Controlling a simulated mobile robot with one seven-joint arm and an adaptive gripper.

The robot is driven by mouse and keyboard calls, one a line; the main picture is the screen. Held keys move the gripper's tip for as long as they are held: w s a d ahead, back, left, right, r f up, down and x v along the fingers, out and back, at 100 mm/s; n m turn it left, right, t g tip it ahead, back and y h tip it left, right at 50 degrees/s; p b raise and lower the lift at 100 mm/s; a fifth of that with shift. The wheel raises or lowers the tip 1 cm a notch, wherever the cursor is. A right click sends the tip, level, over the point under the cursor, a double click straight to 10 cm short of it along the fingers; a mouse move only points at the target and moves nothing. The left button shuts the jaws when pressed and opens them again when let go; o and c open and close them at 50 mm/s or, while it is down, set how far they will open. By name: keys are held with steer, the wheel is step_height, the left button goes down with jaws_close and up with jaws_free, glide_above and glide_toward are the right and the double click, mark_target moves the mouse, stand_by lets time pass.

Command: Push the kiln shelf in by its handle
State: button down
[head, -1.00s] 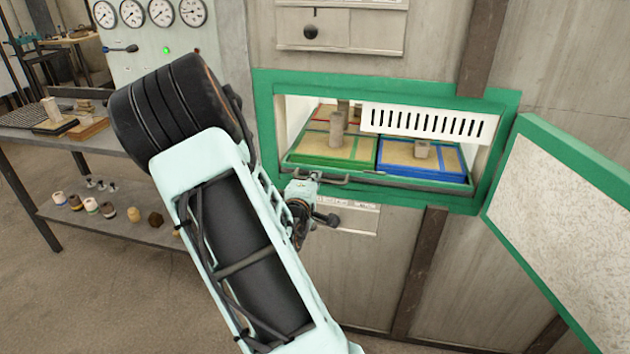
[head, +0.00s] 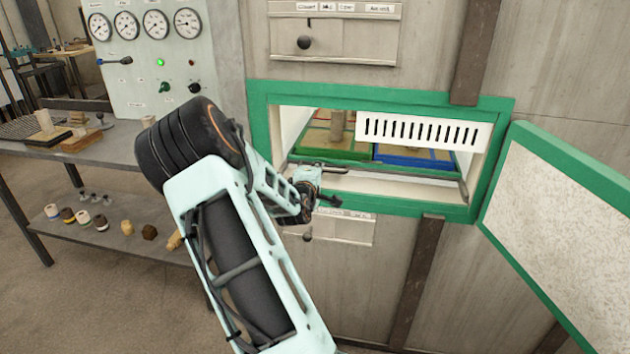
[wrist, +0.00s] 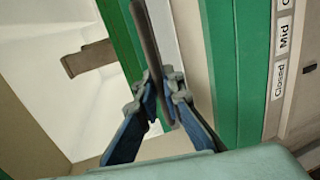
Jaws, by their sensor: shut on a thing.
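The kiln shelf (head: 440,174) is inside the green-framed kiln opening. It carries a green-edged tray (head: 332,154) and a blue-edged tray (head: 412,162), with a grey cylinder (head: 338,127) standing above the green one. The dark bar handle (wrist: 147,38) runs between my fingertips in the wrist view. My gripper (wrist: 164,88) is shut on that bar. In the head view, my gripper (head: 312,178) is at the left front of the opening, and part of the handle is hidden by it.
A white slotted panel (head: 415,131) hangs across the upper opening. The kiln door (head: 565,225) stands open at the right. A control lever (head: 307,237) and label plate are below the opening. A metal bench (head: 90,150) with small pots is at the left.

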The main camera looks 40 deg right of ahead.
steer(key=shift+w+r, duration=0.1)
steer(key=shift+r, duration=0.1)
steer(key=shift+d, duration=0.1)
steer(key=c, duration=2.1)
jaws_free()
steer(key=shift+d+f, duration=0.1)
steer(key=v, duration=1.2)
steer(key=shift+w, duration=0.1)
